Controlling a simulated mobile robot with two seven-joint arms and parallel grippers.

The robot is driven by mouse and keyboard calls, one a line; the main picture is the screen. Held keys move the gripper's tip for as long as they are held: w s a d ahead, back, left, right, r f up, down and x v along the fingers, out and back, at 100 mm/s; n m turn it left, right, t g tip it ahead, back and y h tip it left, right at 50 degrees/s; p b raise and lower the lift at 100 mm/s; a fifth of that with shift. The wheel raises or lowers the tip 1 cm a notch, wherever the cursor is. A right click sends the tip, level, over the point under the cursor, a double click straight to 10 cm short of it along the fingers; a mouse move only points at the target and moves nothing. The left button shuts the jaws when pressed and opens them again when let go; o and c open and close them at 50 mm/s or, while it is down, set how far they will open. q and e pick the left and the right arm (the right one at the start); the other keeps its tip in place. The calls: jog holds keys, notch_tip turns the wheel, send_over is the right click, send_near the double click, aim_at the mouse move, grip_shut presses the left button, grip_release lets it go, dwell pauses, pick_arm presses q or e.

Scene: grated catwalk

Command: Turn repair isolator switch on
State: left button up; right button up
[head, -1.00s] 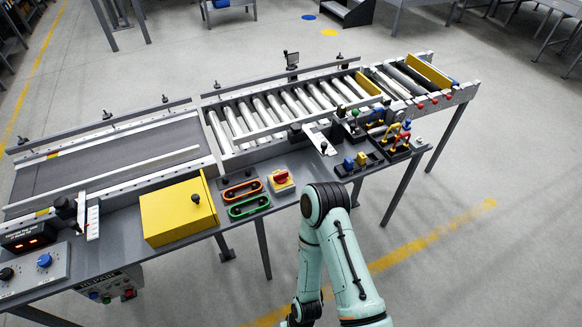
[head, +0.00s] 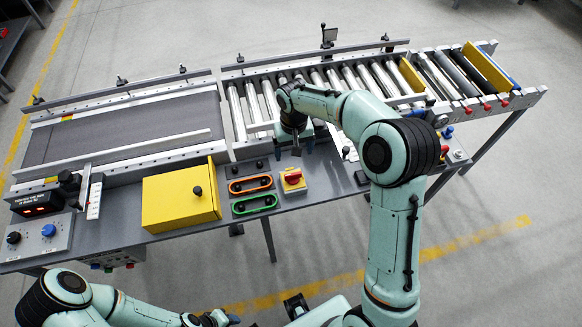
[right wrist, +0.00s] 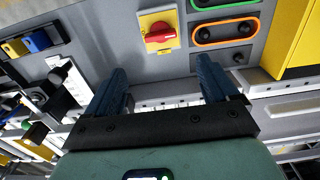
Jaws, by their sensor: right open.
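The isolator switch is a red rotary handle on a yellow square base (head: 292,180), on the grey bench top in front of the roller conveyor. It also shows at the top of the right wrist view (right wrist: 158,32), with its red handle lying roughly left to right in that picture. My right gripper (head: 297,150) is just behind the switch in the head view. In the right wrist view its two blue fingers (right wrist: 164,78) are wide apart and empty, not touching the switch. My left gripper (head: 218,319) is at the bottom edge, away from the bench; its jaws are unclear.
Orange (head: 250,185) and green (head: 254,204) framed button plates lie left of the switch. A yellow box (head: 181,200) stands further left. The belt (head: 125,130) and rollers (head: 262,103) run behind. My right arm hides part of the bench's right side.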

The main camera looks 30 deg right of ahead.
aim_at(293, 174)
notch_tip(293, 174, down, 12)
jog(key=shift+s+a+f, duration=0.1)
dwell(0.4)
jog(key=c, duration=1.1)
